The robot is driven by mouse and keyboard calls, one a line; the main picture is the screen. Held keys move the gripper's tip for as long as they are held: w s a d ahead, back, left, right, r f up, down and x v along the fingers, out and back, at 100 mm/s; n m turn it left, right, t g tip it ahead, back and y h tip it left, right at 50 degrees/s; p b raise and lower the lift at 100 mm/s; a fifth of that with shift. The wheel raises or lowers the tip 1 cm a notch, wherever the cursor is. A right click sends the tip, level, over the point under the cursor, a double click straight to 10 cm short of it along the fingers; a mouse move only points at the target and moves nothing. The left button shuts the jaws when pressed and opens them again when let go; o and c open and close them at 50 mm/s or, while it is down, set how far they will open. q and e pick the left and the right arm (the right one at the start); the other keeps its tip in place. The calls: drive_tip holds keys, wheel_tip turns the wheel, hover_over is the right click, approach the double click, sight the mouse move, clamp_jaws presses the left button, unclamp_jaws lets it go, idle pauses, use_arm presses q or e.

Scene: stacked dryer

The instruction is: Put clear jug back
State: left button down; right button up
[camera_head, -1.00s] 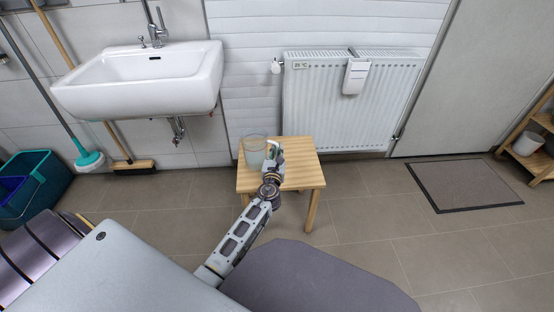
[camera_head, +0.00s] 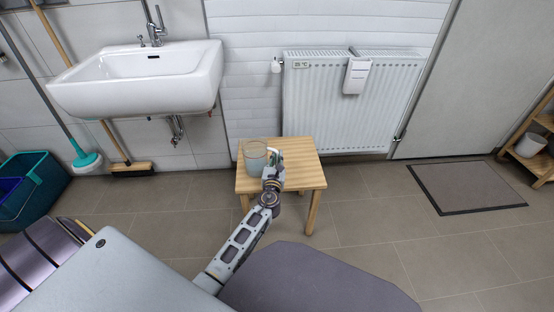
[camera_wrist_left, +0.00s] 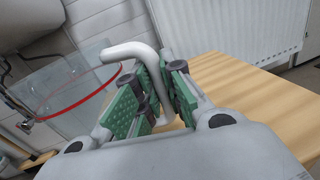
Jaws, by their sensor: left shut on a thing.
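The clear jug (camera_head: 254,160) is over the left back part of a small wooden stool (camera_head: 302,172). I cannot tell whether its base touches the stool top. In the left wrist view the jug (camera_wrist_left: 62,92) is see-through, with a red line around it and a white handle (camera_wrist_left: 128,52). My left gripper (camera_head: 273,170) is at the jug's right side. In the wrist view its green-padded fingers (camera_wrist_left: 155,100) are shut on the handle. My right gripper is not in view.
A white sink (camera_head: 140,78) hangs on the wall at the back left, and a radiator (camera_head: 320,105) is behind the stool. A mat (camera_head: 465,184) lies on the clear floor at the right.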

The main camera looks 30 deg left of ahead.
use_arm(q)
drive_tip(key=shift+f, duration=0.1)
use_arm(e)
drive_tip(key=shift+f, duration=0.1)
use_arm(q)
drive_tip(key=c, duration=1.5)
unclamp_jaws()
drive_tip(key=shift+v, duration=1)
drive_tip(key=p+v, duration=0.2)
drive_tip(key=v, duration=0.8)
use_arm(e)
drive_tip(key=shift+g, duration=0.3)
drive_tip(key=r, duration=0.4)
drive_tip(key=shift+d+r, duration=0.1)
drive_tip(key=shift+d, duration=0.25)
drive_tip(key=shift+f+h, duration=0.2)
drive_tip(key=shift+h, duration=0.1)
